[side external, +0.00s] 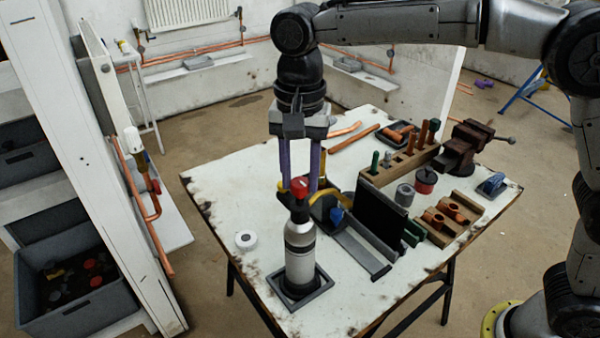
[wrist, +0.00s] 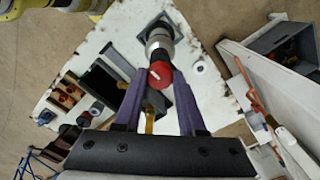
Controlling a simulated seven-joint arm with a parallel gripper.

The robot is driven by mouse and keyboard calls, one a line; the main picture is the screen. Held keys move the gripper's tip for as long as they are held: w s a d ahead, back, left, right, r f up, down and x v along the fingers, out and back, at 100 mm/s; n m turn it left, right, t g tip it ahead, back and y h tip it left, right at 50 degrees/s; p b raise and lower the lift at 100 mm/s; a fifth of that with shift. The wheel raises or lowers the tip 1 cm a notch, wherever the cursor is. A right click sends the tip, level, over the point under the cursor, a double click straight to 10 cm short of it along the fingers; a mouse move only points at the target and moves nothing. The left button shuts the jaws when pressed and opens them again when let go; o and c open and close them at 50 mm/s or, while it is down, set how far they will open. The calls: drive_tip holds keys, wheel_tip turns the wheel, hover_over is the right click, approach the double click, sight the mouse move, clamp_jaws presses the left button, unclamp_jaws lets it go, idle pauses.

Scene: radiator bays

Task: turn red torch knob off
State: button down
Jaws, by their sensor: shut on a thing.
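The torch (side external: 300,247) is a silver and grey cylinder standing upright in a dark square base on the white table. Its red knob (side external: 300,187) sits at the top; in the wrist view the knob (wrist: 160,75) is a red disc with a pale mark. My gripper (side external: 300,186) points straight down from above, its two purple fingers on either side of the knob. In the wrist view the fingers (wrist: 159,82) close in on the knob's edges. My gripper is shut on the red knob. The fingertips' exact contact is partly hidden.
A dark upright plate (side external: 379,217) and a grey channel (side external: 362,250) stand right of the torch. A wooden tool block (side external: 398,166), a vise (side external: 467,147) and copper fittings lie farther back. A white tape roll (side external: 246,240) lies left. The front left tabletop is clear.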

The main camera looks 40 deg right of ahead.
sight(301, 181)
idle(0.3)
drive_tip(key=shift+c, duration=2.4)
unclamp_jaws()
drive_tip(key=shift+r, duration=0.1)
wheel_tip(301, 181, up, 14)
